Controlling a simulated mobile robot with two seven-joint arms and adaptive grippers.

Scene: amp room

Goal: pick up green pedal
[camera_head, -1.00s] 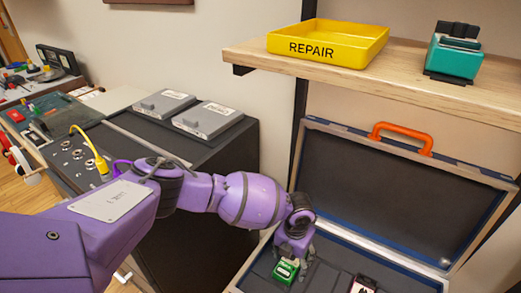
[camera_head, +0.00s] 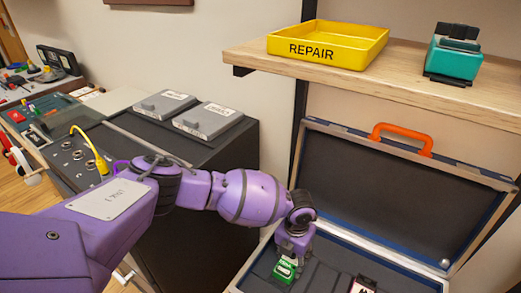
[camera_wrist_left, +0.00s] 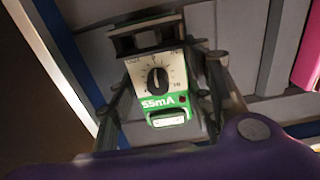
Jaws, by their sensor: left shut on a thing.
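The green pedal (camera_head: 286,268) is at the left side of the open case (camera_head: 338,268), under my left gripper (camera_head: 289,256). In the left wrist view the green pedal (camera_wrist_left: 160,85) shows its cream face with a black knob and a green lower part. The fingers of my left gripper (camera_wrist_left: 166,100) are on both sides of it, shut on it. I cannot tell whether the pedal touches the case floor. My right gripper is in neither view.
A pink-edged pedal (camera_head: 363,285) lies in the case to the right. The case lid (camera_head: 395,190) with its orange handle stands open behind. Above are a wooden shelf (camera_head: 400,92), a yellow REPAIR tray (camera_head: 330,45) and a teal pedal (camera_head: 454,58). A black amp cabinet (camera_head: 205,165) stands left.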

